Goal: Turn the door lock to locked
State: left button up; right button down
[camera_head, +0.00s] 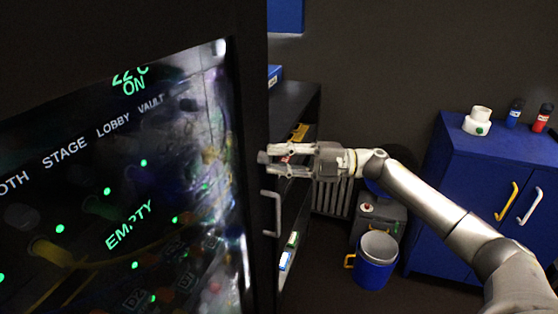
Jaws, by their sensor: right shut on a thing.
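A tall dark door or cabinet side (254,90) stands in the middle of the view. A small grey lock knob (263,157) juts from its edge, above a grey pull handle (273,213). My right gripper (275,160) reaches in from the right, level with the knob. Its fingers are closed around the knob, one above and one below. The fingers cover much of the knob, so I cannot tell which way the lock is turned. My left gripper is out of view.
A glossy panel (110,210) with green lettering fills the left. Dark shelves (299,100) stand behind the gripper. A blue mug-like bin (374,262) is on the floor. A blue cabinet (470,170) at right carries a white jar (478,121) and small bottles.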

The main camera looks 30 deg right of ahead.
dwell(0.3)
jog(key=c, duration=1.2)
grip_release()
jog(key=v, duration=1.2)
jog(key=shift+f, duration=0.15)
